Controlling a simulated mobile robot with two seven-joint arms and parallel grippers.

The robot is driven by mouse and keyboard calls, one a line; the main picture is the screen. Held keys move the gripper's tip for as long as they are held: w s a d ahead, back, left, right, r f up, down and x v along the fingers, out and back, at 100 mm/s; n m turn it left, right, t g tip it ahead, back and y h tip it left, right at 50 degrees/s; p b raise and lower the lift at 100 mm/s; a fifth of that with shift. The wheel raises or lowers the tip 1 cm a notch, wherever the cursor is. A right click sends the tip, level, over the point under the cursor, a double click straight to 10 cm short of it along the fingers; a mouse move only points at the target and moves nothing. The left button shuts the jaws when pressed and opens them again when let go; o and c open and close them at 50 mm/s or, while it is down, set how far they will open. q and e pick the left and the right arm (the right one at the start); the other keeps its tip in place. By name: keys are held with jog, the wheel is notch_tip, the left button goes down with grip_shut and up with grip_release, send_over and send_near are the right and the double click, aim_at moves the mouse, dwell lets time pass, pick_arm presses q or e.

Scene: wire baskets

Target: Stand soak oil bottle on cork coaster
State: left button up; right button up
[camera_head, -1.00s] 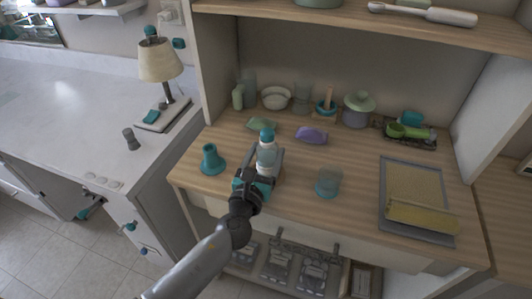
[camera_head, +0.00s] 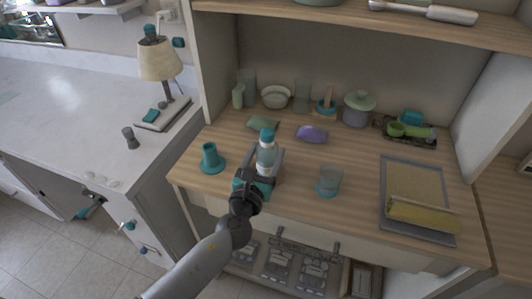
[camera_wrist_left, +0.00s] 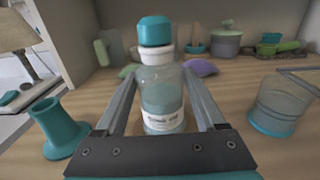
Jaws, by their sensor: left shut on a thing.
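The soak oil bottle (camera_head: 266,158) is clear, with a teal cap, a white collar and a white label low on its body. It stands upright between the fingers of my left gripper (camera_head: 262,168), which is shut on it. In the left wrist view the bottle (camera_wrist_left: 162,90) is between the two fingers of the gripper (camera_wrist_left: 165,115). I cannot tell whether its base touches the wooden counter. I cannot make out a cork coaster for certain in either view. My right gripper is not in view.
A teal flared holder (camera_head: 211,160) stands left of the bottle, and a glass tumbler with a teal base (camera_head: 329,181) stands to its right. Green (camera_head: 263,123) and purple (camera_head: 312,134) soaps lie behind. A grey tray (camera_head: 385,215) lies at right on the wooden counter (camera_head: 355,160).

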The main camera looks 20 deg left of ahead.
aim_at(264, 162)
pick_arm(q)
jog(key=shift+f+b, duration=0.4)
jog(key=shift+f, duration=0.05)
dwell(0.3)
jog(key=o, duration=1.5)
jog(key=shift+c, duration=1.2)
jog(key=shift+s, duration=0.2)
jog(key=shift+s, duration=4.05)
